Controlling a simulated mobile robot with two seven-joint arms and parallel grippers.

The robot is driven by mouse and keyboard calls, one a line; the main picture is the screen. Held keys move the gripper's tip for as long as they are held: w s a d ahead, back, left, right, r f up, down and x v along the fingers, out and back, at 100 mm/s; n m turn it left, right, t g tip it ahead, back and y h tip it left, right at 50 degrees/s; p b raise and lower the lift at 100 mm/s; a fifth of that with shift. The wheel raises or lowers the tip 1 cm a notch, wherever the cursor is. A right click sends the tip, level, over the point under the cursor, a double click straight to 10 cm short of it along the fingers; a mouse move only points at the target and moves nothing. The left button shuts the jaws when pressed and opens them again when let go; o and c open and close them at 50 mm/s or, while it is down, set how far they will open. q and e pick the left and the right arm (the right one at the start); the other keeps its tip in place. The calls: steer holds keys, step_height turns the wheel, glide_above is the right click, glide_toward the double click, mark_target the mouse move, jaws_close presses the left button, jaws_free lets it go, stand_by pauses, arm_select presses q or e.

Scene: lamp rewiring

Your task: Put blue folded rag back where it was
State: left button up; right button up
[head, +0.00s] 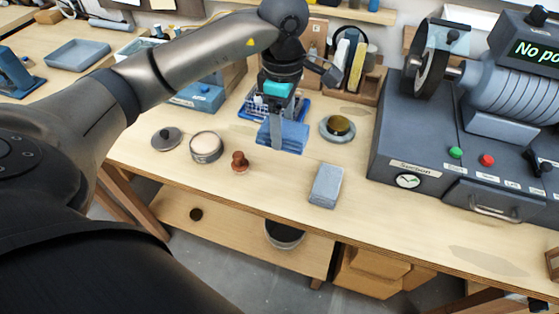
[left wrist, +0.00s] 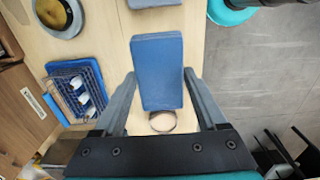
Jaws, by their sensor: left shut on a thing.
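The blue folded rag (head: 292,134) is a flat blue block at the middle of the bench in the head view. My left gripper (head: 275,132) comes down on it from above and is shut on it. In the left wrist view the rag (left wrist: 158,50) sits between the two fingers of my left gripper (left wrist: 160,82) and sticks out beyond their tips. Whether its underside touches the bench cannot be told. My right gripper is in neither view.
A blue wire basket (head: 250,107) stands just behind the rag. A round dish (head: 338,137) is to its right, a brown knob (head: 239,162) and open tin (head: 206,147) to its left. A grey block (head: 327,186) lies in front. The grey machine (head: 420,150) blocks the right.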

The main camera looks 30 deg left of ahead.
arm_select(q)
step_height(320, 180, down, 13)
steer(key=shift+r+b, duration=0.1)
steer(key=shift+b, duration=0.3)
steer(key=o, duration=1)
steer(key=shift+c, duration=0.2)
steer(key=shift+o, duration=1.4)
step_height(320, 180, up, 12)
steer(key=shift+r+p, duration=0.1)
steer(key=shift+p, duration=0.2)
